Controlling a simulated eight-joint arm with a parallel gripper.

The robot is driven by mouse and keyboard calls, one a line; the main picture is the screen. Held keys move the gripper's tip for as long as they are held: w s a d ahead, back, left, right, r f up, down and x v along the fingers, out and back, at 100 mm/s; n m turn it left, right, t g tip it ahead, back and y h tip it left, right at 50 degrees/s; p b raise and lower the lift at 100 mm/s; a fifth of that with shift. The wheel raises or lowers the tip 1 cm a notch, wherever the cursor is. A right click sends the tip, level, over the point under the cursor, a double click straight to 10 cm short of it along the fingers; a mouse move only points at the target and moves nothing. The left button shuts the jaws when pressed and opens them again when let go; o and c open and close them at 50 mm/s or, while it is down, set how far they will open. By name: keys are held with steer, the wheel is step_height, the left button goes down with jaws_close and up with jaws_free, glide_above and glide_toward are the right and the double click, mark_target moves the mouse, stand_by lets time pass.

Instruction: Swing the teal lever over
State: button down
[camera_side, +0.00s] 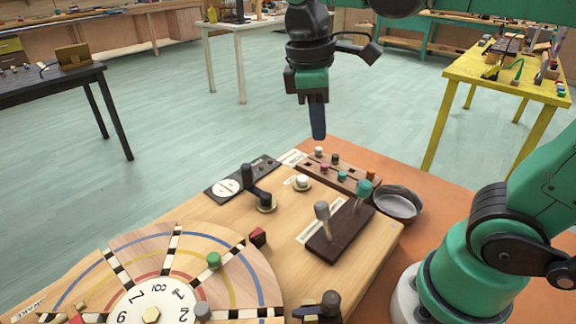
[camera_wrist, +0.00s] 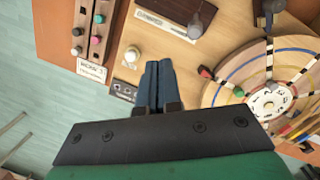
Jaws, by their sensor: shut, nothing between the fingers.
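The teal lever (camera_side: 364,189) has a round teal knob on a thin stem. It stands on a dark brown base (camera_side: 325,244) at the right of the wooden board, beside a grey-knobbed lever (camera_side: 322,211). Both levers are roughly upright in the side view. In the wrist view I see the grey knob (camera_wrist: 194,29) near the top edge, but cannot make out the teal lever. My gripper (camera_side: 318,136) points down in the air near the board's far edge, apart from the levers. Its blue fingers (camera_wrist: 158,66) are shut together and empty.
A slider strip (camera_side: 326,168) with coloured knobs, one also teal, lies behind the levers. A white knob (camera_side: 303,181) and a black lever (camera_side: 257,189) stand to their left. A grey metal bowl (camera_side: 398,202) is close on the right. A numbered wheel (camera_side: 132,254) fills the board's left.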

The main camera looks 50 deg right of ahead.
mark_target(359, 197)
steer(key=f, duration=0.3)
steer(key=d+f, duration=0.1)
steer(key=f, duration=0.4)
steer(key=shift+s+d+f, duration=0.15)
steer(key=shift+s+f, duration=0.2)
steer(key=s, duration=0.1)
steer(key=d, duration=0.1)
steer(key=s, duration=0.1)
steer(key=shift+s+d+f, duration=0.25)
steer(key=shift+s+d, duration=0.05)
steer(key=shift+d, duration=0.05)
steer(key=shift+s+d, duration=0.25)
steer(key=shift+s, duration=0.1)
steer(key=shift+s+t, duration=0.65)
steer(key=shift+t, duration=0.05)
steer(key=shift+s, duration=0.4)
steer(key=shift+w, duration=0.1)
steer(key=shift+w+f, duration=0.1)
steer(key=shift+w, duration=0.6)
steer(key=shift+w+a, duration=0.1)
